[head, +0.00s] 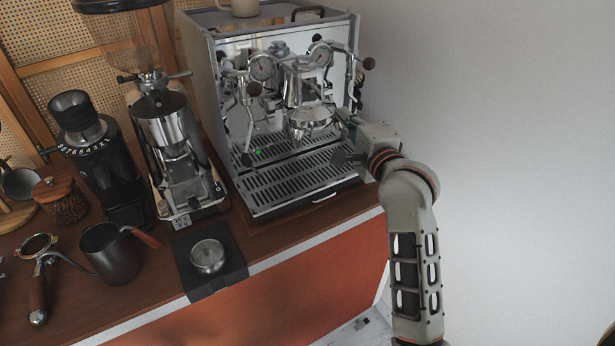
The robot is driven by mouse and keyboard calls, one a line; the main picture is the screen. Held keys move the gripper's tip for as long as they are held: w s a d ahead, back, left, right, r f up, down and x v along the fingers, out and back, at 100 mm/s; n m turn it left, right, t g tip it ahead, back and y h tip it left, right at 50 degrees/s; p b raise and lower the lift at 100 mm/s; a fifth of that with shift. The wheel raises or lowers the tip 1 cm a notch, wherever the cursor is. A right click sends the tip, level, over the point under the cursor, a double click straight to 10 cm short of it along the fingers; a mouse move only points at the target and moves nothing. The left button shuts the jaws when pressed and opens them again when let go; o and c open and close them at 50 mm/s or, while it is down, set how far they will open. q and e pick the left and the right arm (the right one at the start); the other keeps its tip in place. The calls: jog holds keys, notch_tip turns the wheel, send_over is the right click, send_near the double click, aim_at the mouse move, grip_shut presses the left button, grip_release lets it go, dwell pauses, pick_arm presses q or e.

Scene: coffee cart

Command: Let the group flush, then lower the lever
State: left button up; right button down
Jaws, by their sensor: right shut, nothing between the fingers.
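The espresso machine (200,75) stands at the back of the counter, with a chrome group (311,118) at its front. My right gripper (342,156) is low beside the group's right side, over the right part of the drip tray. It is shut and empty. The group's lever is not clearly distinguishable; my gripper and wrist cover part of that side. No water stream can be made out below the group. The drip tray (285,184) has a slotted top. My left gripper is out of view.
Two grinders (168,130) (95,150) stand left of the machine. A tamper mat (237,262) with a round metal piece (208,256), a dark pitcher (112,255) and a portafilter (38,290) lie in front of them. A cup (243,8) sits on the machine. The right side is bare wall.

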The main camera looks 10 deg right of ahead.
jog(key=s+d+p, duration=0.1)
jog(key=s+p, duration=0.1)
jog(key=s, duration=0.6)
jog(key=shift+s+r, duration=0.2)
jog(key=shift+r, duration=0.1)
jog(key=shift+d, duration=0.1)
